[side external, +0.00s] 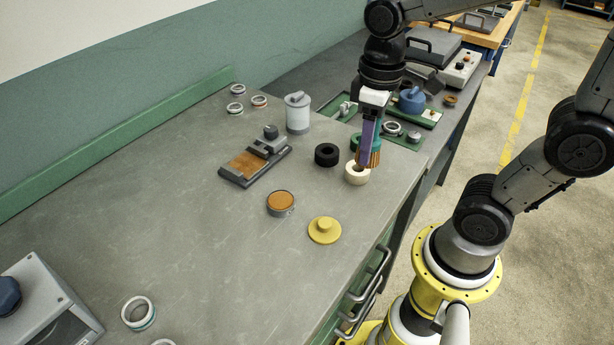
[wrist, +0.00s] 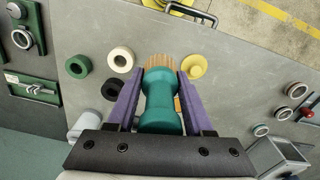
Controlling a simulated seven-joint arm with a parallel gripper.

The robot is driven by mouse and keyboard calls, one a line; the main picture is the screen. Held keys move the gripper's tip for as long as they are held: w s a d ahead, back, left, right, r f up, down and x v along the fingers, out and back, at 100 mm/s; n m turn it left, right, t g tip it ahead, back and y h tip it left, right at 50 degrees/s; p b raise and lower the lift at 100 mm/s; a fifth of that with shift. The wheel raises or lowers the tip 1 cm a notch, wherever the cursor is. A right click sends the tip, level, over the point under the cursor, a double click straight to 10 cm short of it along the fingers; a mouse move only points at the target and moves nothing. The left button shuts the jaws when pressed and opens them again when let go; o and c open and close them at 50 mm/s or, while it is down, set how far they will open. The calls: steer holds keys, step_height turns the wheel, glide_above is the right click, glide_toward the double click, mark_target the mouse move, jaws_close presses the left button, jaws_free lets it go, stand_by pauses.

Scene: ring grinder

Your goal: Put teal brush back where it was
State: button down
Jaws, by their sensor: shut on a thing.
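The teal brush (wrist: 160,108) has a rounded teal handle and tan bristles (wrist: 160,64). My gripper (wrist: 160,92) is shut on its handle, with one purple finger on each side, and the bristles point away from the wrist. In the side view my gripper (side external: 368,138) holds the brush (side external: 376,156) bristles down, over the right part of the grey bench. The bristles overlap a cream ring (side external: 357,175) in that picture. I cannot tell whether they touch anything. Much of the handle is hidden by the fingers there.
A black ring (side external: 327,154), an orange-topped round tin (side external: 281,203) and a yellow knobbed disc (side external: 324,230) stand nearby. A small vise-like fixture (side external: 255,162) and a grey canister (side external: 298,113) stand further left.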

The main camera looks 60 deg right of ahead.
steer(key=w+f, duration=0.3)
steer(key=w, duration=0.1)
steer(key=w+f, duration=0.3)
steer(key=w, duration=0.2)
steer(key=w+f, duration=0.3)
steer(key=w, duration=0.1)
steer(key=shift+w+f, duration=0.15)
steer(key=shift+f, duration=0.1)
steer(key=shift+w+f, duration=0.15)
steer(key=shift+f, duration=1.5)
steer(key=shift+f, duration=0.1)
steer(key=shift+c, duration=1.5)
jaws_free()
